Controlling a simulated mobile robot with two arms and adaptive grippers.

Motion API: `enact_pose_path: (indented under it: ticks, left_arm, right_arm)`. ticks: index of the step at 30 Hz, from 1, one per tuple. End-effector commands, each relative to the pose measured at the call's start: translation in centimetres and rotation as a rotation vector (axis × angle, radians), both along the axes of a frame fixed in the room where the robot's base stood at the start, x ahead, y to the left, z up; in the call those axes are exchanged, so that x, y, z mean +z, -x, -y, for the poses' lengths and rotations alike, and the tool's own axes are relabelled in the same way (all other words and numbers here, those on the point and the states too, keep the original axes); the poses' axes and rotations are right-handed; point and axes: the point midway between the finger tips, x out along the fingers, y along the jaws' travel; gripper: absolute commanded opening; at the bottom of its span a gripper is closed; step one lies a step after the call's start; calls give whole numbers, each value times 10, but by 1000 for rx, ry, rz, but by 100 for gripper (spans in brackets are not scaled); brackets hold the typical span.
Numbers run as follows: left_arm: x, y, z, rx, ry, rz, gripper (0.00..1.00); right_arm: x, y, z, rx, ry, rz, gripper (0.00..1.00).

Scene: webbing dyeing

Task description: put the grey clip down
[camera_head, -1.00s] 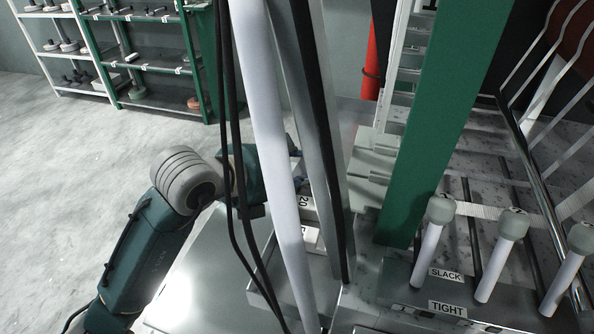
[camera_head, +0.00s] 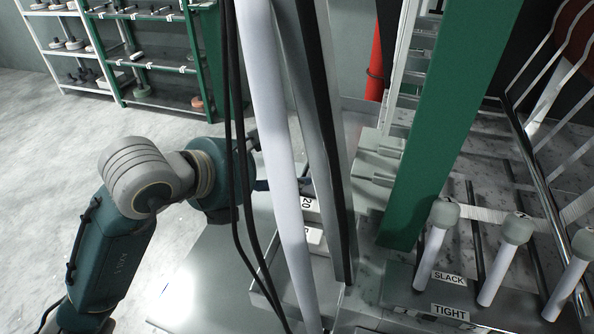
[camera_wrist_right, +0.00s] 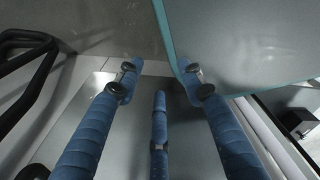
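I cannot make out the grey clip in either view. My left gripper (camera_head: 304,185) is mostly hidden behind the white post (camera_head: 272,130) in the head view. Only bits of its blue fingers show, above a grey block labelled 20 (camera_head: 308,204). Whether it is open or holds anything is hidden. My right gripper (camera_wrist_right: 160,72) shows in the right wrist view with its blue fingers spread apart and nothing visible between them. Its right finger lies close to the edge of a grey panel with a teal rim (camera_wrist_right: 250,45). The right gripper does not show in the head view.
Black cables (camera_head: 240,170) hang beside the white post. A green upright (camera_head: 440,130) stands right of it. Several grey-knobbed levers (camera_head: 432,255) stand at lower right near SLACK and TIGHT labels. Shelves (camera_head: 150,65) stand at the back left. The floor at left is clear.

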Motion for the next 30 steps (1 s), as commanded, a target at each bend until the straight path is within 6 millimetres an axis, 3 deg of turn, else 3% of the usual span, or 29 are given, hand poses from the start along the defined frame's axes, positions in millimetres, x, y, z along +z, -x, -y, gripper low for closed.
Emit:
enact_pose_path:
  ticks: [9, 30]
  left_arm:
    - [27, 27, -29, 1, 0, 3, 59]
    - [30, 30, -32, 1, 0, 1, 59]
  right_arm:
    - [-5, 0, -1, 0, -1, 0, 39]
    - [-5, 0, 0, 0, 0, -1, 39]
